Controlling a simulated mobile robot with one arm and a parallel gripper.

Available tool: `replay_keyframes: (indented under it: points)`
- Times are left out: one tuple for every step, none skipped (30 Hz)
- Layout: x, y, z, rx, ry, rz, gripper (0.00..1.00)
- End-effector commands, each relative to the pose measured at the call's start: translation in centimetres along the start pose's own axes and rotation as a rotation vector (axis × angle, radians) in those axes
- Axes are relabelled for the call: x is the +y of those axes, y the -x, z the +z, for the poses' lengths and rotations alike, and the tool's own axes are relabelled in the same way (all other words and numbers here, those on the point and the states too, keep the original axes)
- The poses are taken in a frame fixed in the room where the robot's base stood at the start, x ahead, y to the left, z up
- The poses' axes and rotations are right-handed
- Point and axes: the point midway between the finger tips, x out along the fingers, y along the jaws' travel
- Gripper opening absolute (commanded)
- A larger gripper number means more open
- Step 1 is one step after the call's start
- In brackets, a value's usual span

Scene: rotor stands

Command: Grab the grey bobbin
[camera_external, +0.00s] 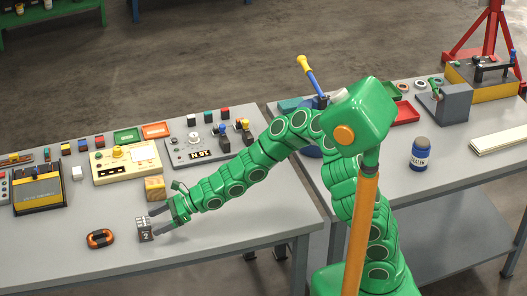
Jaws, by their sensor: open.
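A small grey piece (145,230) with dark marks on its front stands on the left bench near the front edge. It is the grey thing closest to my gripper, but it is too small to tell for sure that it is the bobbin. My gripper (155,221) is open, low over the bench, its two dark fingers pointing left toward this piece. The fingertips are at its right side; I cannot tell whether they touch it or reach around it.
An orange and black ring-shaped coil (101,238) lies left of the grey piece. A wooden block (155,188) stands just behind my gripper. A cream device (127,163) and a grey control panel (195,147) stand farther back. The bench front is clear.

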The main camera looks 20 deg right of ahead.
Motion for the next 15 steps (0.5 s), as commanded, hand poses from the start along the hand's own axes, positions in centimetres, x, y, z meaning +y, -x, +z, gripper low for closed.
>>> replay_keyframes:
  points:
    - [0.0,-0.2,-0.1,0.002,-0.001,0.0,0.85]
    - [0.0,-0.4,-0.1,0.002,-0.001,0.0,0.85]
    - [0.0,-0.7,-0.1,0.002,0.0,0.0,0.85]
    - [-0.1,-0.9,-0.1,0.001,0.001,0.0,0.85]
    - [0.0,-1.1,-0.1,0.001,0.002,0.0,0.85]
    - [0.0,-1.5,0.0,0.0,0.003,0.001,0.85]
    - [0.0,-1.8,0.0,0.0,0.003,0.001,0.85]
    - [0.1,-2.0,0.0,-0.001,0.003,0.002,0.85]
    - [0.1,-2.2,0.1,-0.002,0.003,0.002,0.85]
    - [0.1,-2.4,0.1,-0.002,0.002,0.002,0.85]
    - [0.1,-2.5,0.1,-0.002,0.002,0.002,0.85]
    - [0.0,-2.6,0.1,-0.002,0.002,0.002,0.85]
    - [0.0,-2.6,0.1,-0.002,0.002,0.001,0.85]
    - [0.0,-2.7,0.0,-0.002,0.002,0.001,0.85]
    - [0.0,-2.9,0.0,-0.001,0.002,0.001,0.85]
